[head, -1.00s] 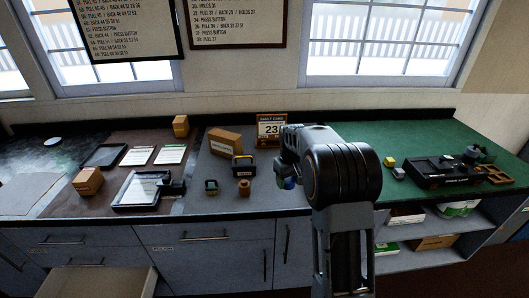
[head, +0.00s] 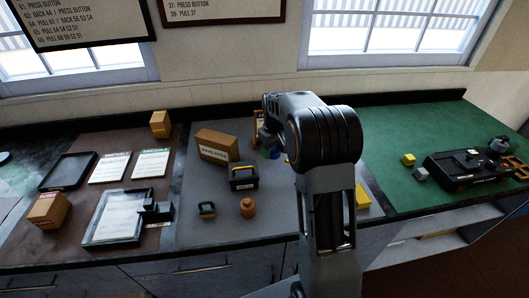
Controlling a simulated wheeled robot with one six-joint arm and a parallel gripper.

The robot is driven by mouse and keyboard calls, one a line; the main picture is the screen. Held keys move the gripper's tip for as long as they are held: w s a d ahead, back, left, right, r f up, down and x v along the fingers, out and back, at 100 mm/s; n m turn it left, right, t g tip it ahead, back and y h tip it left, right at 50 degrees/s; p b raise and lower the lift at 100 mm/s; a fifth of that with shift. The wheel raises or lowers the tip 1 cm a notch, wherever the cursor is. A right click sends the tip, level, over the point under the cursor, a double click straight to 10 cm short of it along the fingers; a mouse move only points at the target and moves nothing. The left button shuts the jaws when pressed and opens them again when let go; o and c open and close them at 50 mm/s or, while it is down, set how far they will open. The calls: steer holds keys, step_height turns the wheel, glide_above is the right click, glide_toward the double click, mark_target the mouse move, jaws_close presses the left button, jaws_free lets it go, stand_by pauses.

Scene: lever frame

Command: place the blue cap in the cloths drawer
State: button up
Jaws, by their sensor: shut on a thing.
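My gripper (head: 268,138) is above the grey middle section of the counter, partly hidden behind my own arm. It is shut on the blue cap (head: 272,153), a small blue piece showing just below the fingers. The arm hides much of the grip. The cloths drawer is not clearly in view now; the bottom edge of the picture cuts off the fronts below the counter.
An envelopes box (head: 217,146), a black caddy with a yellow front (head: 243,178), a small green-topped item (head: 207,210) and a brown pot (head: 248,208) stand left of my arm. A black device (head: 467,165) sits on the green mat (head: 400,145).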

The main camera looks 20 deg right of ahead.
glide_above(272, 173)
step_height(272, 173, down, 5)
steer(key=shift+w+r+p, duration=0.1)
steer(key=shift+p, duration=0.3)
steer(key=shift+f+p, duration=0.4)
steer(key=shift+f, duration=2.15)
steer(key=shift+f, duration=0.15)
steer(key=o, duration=0.9)
